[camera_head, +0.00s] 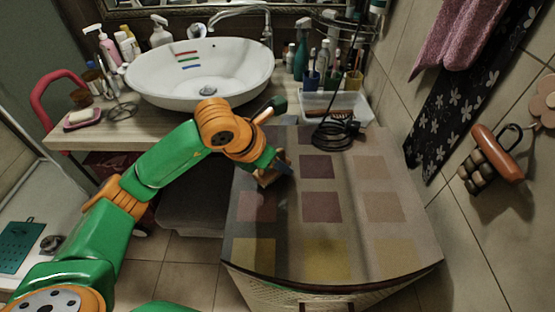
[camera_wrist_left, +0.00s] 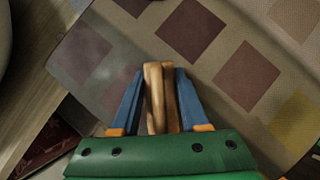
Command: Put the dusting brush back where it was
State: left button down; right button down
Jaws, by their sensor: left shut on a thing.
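My left gripper (camera_head: 278,169) is over the left part of the patterned cabinet top (camera_head: 342,243). In the left wrist view its two blue fingers (camera_wrist_left: 159,82) are closed on a light wooden piece, taken as the dusting brush (camera_wrist_left: 154,98). A small part of the wooden brush also shows below the gripper in the head view (camera_head: 266,181). The fingers hide much of it, and no bristles are visible. I cannot tell if it touches the cabinet top. My right gripper is not in view.
Cups and bottles stand behind. A white basin (camera_head: 200,85) is on the counter at left. The cabinet's middle and front are clear.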

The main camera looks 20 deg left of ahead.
pick_arm(q)
jog(key=shift+f, duration=0.2)
jog(key=shift+c, duration=2.1)
grip_release()
jog(key=shift+r, duration=0.45)
jog(key=v, duration=1.1)
jog(key=shift+s+r+b, duration=0.2)
jog(key=shift+b, duration=0.1)
jog(key=shift+a, duration=0.15)
